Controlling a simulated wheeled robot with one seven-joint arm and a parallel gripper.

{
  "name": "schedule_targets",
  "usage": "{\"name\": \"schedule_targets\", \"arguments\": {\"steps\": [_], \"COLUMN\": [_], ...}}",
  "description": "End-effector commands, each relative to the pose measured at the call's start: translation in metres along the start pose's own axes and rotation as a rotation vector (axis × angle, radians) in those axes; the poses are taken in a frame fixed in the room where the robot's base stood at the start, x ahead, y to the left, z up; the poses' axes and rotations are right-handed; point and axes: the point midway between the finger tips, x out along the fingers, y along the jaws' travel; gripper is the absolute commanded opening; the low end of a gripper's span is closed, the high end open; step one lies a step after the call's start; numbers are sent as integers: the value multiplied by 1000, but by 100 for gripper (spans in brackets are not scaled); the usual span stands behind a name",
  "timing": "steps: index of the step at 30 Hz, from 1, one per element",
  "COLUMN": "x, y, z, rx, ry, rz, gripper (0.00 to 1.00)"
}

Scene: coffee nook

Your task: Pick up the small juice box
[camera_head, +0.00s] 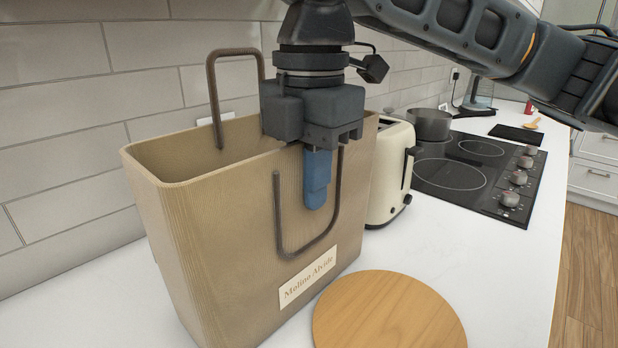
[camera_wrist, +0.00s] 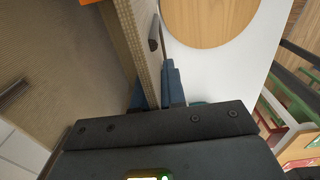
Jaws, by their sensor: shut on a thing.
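No juice box can be made out for certain in either view. A small orange patch (camera_wrist: 92,2) is cut off at the top edge of the wrist view, and I cannot tell what it is. My gripper (camera_head: 317,185) points down at the front rim of a tall tan bag (camera_head: 225,240). One blue finger is outside the bag's front wall; the other is inside, hidden in the head view. In the wrist view, my gripper (camera_wrist: 152,82) has the bag wall (camera_wrist: 145,50) between its fingers, shut on it. The bag stands upright.
A round wooden board (camera_head: 388,315) lies in front of the bag. A cream toaster (camera_head: 390,175) stands close at its right, then a black cooktop (camera_head: 475,165) with a pot (camera_head: 430,124). The tiled wall is behind. The bag's handles (camera_head: 290,252) are near my fingers.

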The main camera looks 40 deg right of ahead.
Motion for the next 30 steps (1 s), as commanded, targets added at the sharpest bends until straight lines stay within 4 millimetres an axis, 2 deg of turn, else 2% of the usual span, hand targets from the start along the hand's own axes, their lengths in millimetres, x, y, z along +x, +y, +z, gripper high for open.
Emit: {"name": "schedule_targets", "arguments": {"steps": [2, 3, 10, 20, 23, 30], "x": [2, 2, 2, -2, -14, -62], "y": [0, 0, 0, 0, 1, 1], "z": [0, 0, 0, 0, 0, 0], "rx": [0, 0, 0, 1, 1, 1], "ry": [1, 1, 0, -1, 0, 0], "rz": [0, 0, 0, 1, 2, 2], "gripper": [0, 14, 36, 36, 36, 36]}}
